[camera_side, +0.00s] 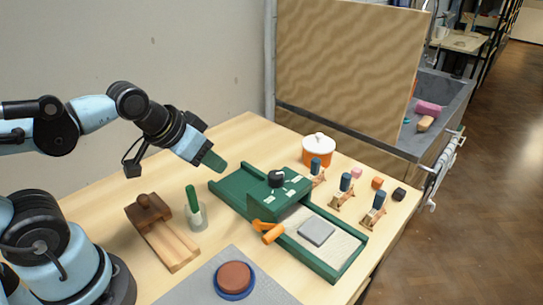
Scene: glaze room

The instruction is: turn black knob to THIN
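The black knob (277,178) stands on top of the raised box of a green machine (322,265). Small white labels lie around the knob, but their words are too small to read, so I cannot tell its setting. My gripper (213,161) is in the air to the upper left of the knob, apart from it, and tilts down to the right. Its end shows as one dark green piece, and I cannot see a gap between fingers.
An orange crank handle (268,231) sticks out of the machine's near side. A grey slab (316,231) lies on its bed. A green-handled tool stands in a clear cup (197,218). Several blue-topped stamps, small blocks and an orange pot (318,155) stand behind. A wooden press (164,236) is at left.

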